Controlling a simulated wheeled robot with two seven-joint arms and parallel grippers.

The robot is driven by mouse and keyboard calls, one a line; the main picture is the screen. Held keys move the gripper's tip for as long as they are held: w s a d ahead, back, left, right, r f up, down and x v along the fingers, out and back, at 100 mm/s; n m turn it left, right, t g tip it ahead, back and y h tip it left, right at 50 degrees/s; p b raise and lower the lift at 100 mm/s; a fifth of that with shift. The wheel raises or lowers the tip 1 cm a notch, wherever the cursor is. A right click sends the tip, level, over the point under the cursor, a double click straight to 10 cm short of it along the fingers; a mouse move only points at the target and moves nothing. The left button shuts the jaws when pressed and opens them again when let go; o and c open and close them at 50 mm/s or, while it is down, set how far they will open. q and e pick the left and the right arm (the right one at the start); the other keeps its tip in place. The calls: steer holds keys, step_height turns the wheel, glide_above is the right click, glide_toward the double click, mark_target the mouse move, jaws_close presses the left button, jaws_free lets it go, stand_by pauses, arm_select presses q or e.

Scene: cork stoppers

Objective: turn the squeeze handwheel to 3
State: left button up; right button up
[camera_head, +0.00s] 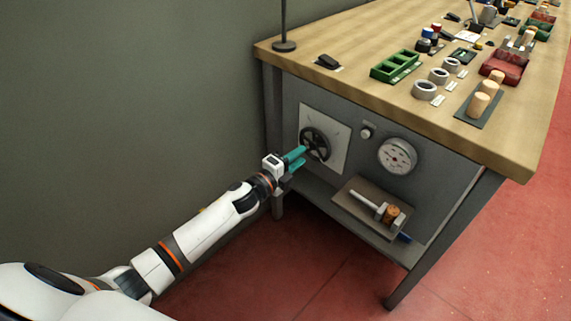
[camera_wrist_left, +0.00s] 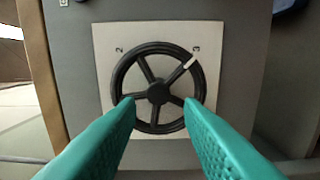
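The squeeze handwheel (camera_head: 315,144) is a black spoked wheel on a pale square plate (camera_head: 337,126) on the bench's front panel. The left wrist view shows the handwheel (camera_wrist_left: 158,93) face-on, with a white mark (camera_wrist_left: 190,61) on its upper right rim. The mark points up and right at the printed 3 (camera_wrist_left: 196,50); a 2 (camera_wrist_left: 118,50) is at upper left. My left gripper (camera_head: 302,155) is at the wheel, its teal fingers open either side of the hub in the left wrist view (camera_wrist_left: 159,102). Contact cannot be told. My right gripper is not in view.
A round gauge (camera_head: 397,156) and a small knob (camera_head: 367,131) are right of the wheel. Below, a shelf board (camera_head: 350,207) carries a clamp-like device with a cork (camera_head: 391,213). The wooden benchtop (camera_head: 370,99) overhangs above. The red floor left of the bench is clear.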

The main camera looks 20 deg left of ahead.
arm_select(q)
steer(key=v, duration=0.5)
steer(key=shift+s, duration=0.15)
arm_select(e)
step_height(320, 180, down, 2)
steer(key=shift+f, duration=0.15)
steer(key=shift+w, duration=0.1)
